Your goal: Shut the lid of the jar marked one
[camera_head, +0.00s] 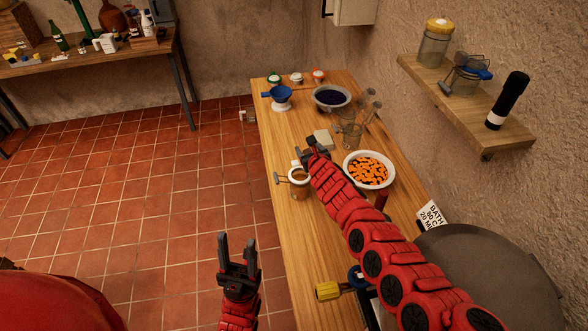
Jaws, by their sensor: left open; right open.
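A clip-top glass jar (300,189) with orange-brown contents stands on the wooden table (283,232), near its left edge. A pale ring shows around its top and a wire clip part sticks out to its left. I cannot read a mark on it or tell clearly how its lid sits. My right gripper (312,146) is open, just beyond and to the right of this jar, apparently empty; its arm hides part of the table. My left gripper (237,246) is open and empty, left of the table edge and nearer than the jar. Empty glassware (352,135) stands further back; no mark is readable there.
A bowl of orange pieces (387,170), a pale block (323,138), a bowl of dark fruit (331,108) and a blue funnel (280,94) occupy the table. A wall shelf (420,72) holds jars and a black bottle (511,94). Tiled floor (150,215) is clear at left.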

